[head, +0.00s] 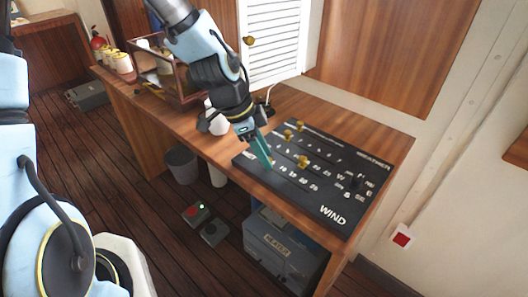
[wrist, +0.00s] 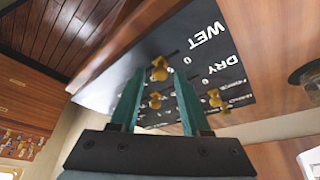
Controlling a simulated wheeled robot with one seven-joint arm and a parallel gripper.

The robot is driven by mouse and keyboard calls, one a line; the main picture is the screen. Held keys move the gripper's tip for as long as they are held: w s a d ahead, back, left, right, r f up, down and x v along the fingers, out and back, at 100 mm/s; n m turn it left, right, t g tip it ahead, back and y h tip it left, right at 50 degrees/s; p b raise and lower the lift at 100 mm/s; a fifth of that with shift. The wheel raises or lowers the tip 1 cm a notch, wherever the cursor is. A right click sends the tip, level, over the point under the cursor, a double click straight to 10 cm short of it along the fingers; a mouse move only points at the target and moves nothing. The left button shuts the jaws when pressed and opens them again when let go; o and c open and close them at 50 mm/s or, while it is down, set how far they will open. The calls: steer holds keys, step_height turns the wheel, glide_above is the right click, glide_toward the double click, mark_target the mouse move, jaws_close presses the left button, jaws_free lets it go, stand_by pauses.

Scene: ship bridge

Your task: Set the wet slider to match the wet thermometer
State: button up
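The dark slider board (head: 287,188) lies on the wooden desk, with printed scales, WIND lettering and several brass knobs. My gripper (head: 264,160) is over the board's left part, its teal fingers pointing down. In the wrist view the gripper (wrist: 159,76) is open, fingers apart. One brass knob (wrist: 160,68) shows between the fingertips and a second knob (wrist: 155,100) between the fingers; contact cannot be told. A third knob (wrist: 215,98) is right of the right finger. The WET label (wrist: 207,36) and DRY label (wrist: 218,64) are readable. I cannot make out the wet thermometer.
A wooden-framed box (head: 177,80) and white jars (head: 120,63) stand farther left on the desk (head: 382,142). A lamp-like stand is behind the gripper. A grey bin (head: 182,165) and a blue-grey cabinet (head: 280,250) are below. The floor to the left is mostly clear.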

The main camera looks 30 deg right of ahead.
jaws_close()
stand_by(1.1)
